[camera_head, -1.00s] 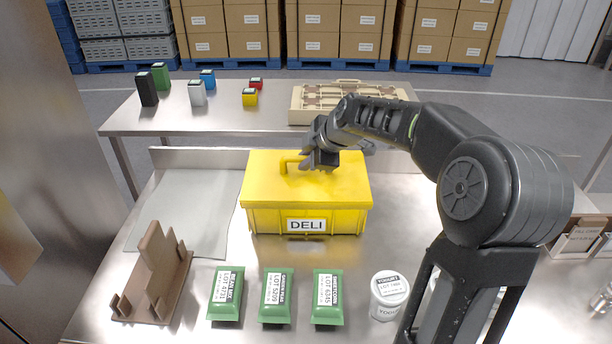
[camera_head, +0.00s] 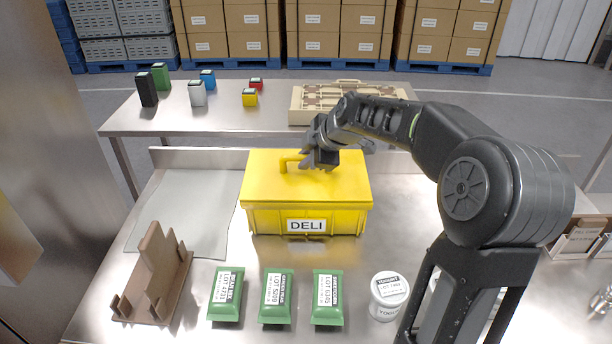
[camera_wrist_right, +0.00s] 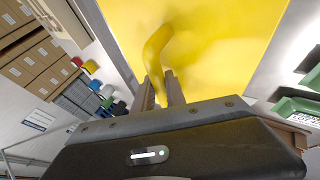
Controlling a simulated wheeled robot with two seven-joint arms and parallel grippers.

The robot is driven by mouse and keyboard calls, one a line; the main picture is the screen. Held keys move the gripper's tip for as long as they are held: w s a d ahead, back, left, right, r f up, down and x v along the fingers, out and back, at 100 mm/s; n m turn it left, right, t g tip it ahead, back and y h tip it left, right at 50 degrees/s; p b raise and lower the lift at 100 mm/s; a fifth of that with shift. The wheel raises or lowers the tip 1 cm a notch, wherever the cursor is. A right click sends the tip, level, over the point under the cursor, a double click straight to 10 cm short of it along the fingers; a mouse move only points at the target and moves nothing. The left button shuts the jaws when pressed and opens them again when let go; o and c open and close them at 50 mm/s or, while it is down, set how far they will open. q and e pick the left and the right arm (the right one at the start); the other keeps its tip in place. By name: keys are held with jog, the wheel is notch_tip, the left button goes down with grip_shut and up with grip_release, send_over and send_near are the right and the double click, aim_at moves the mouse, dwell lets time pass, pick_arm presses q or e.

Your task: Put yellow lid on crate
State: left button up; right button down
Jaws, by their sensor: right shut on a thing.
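The yellow crate (camera_head: 268,222) with a DELI label stands on the near steel table. The yellow lid (camera_head: 340,184) lies over the top of the crate, and its edges look lined up with the crate's walls. My right gripper (camera_head: 308,163) is at the lid's raised handle (camera_head: 290,160). In the right wrist view the gripper (camera_wrist_right: 160,90) has its two fingers shut on the yellow handle (camera_wrist_right: 156,52), with the flat lid (camera_wrist_right: 220,40) beyond. Whether a thin gap remains under the lid I cannot tell. My left gripper is not in view.
Three green packs (camera_head: 276,297) and a white yogurt tub (camera_head: 389,295) lie in front of the crate. A brown stand (camera_head: 155,280) and a grey mat (camera_head: 185,210) are at left. A beige tray (camera_head: 310,115) and several small boxes (camera_head: 197,93) are on the back table.

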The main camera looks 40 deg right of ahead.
jog(key=shift+r+p, duration=0.45)
jog(key=shift+r, duration=0.85)
jog(key=shift+r, duration=0.75)
jog(key=shift+p, duration=0.3)
